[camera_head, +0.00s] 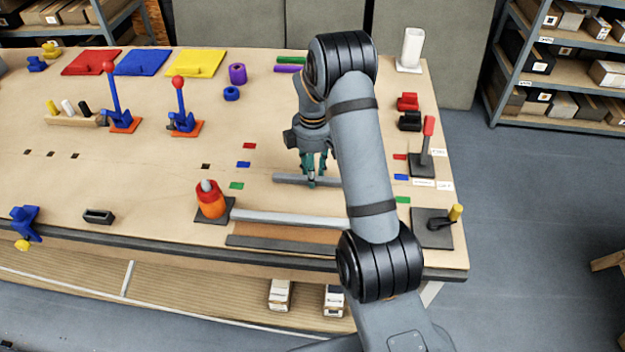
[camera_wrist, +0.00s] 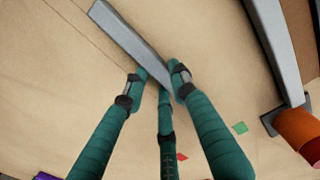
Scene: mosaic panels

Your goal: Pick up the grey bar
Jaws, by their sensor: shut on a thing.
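The grey bar (camera_head: 290,178) lies across the tabletop in the head view, running left to right, with its right part hidden behind my arm. In the wrist view the bar (camera_wrist: 130,37) runs from the upper left to my fingers. My gripper (camera_head: 312,178) is over the bar with its teal fingers around it. In the wrist view the fingers of my gripper (camera_wrist: 162,85) are shut on the bar near its lower end. I cannot tell whether the bar touches the table or is slightly raised.
A long light-grey rail (camera_head: 290,218) and an orange-red cylinder (camera_head: 211,203) on a dark plate stand in front of the bar. Blue levers (camera_head: 181,110) stand to the left. A red-handled lever (camera_head: 426,150) stands right of my arm. The tabletop (camera_head: 130,180) at left centre is mostly clear.

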